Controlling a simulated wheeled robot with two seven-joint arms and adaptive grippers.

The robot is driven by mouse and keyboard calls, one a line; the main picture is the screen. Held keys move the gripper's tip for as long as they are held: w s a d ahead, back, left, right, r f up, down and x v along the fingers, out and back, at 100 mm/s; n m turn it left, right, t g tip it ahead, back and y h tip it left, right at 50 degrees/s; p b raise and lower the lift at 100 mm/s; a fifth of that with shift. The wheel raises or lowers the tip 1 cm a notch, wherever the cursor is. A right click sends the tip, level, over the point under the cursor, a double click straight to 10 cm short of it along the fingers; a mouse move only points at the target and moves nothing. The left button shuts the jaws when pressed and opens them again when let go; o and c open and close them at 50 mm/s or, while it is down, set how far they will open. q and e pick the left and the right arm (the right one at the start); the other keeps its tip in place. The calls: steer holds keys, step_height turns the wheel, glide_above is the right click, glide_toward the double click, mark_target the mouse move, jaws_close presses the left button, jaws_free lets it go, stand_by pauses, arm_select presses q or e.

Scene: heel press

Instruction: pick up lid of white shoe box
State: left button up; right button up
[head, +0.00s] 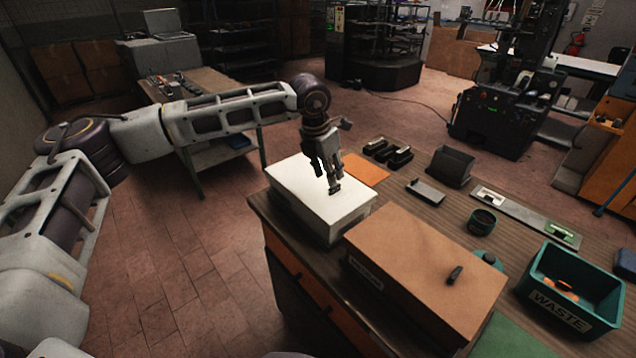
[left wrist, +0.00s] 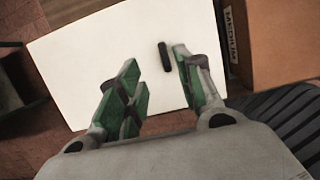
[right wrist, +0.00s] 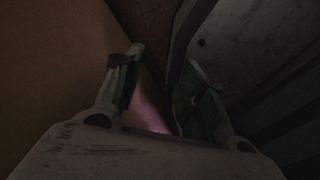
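The white shoe box (head: 318,228) stands on the near left of the workbench, with its flat white lid (head: 300,190) on top. The lid carries a small dark handle (head: 334,189), which also shows in the left wrist view (left wrist: 164,57). My left gripper (head: 329,180) points down over the lid, close to the handle. In the left wrist view its green-padded fingers (left wrist: 157,75) are apart, with the handle between and beyond their tips. My right gripper (right wrist: 157,75) is open in a dark spot and appears empty; it is outside the head view.
A brown box (head: 420,262) with a dark handle stands right of the white box. A teal waste bin (head: 540,295), a round dark cup (head: 482,221) and black parts (head: 388,152) are on the workbench (head: 400,199). An orange sheet (head: 364,168) lies behind the white box.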

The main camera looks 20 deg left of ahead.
mark_target(335, 186)
steer(key=shift+s+d, duration=0.1)
steer(key=shift+s, duration=0.1)
arm_select(q)
steer(key=shift+d+f, duration=0.2)
steer(key=shift+f, duration=0.2)
steer(key=x, duration=0.1)
steer(key=p+x, duration=0.1)
steer(key=x, duration=0.1)
steer(key=shift+d+f, duration=0.25)
steer(key=shift+w+f, duration=0.15)
steer(key=shift+f, duration=0.2)
jaws_close()
arm_select(e)
steer(key=shift+r, duration=0.55)
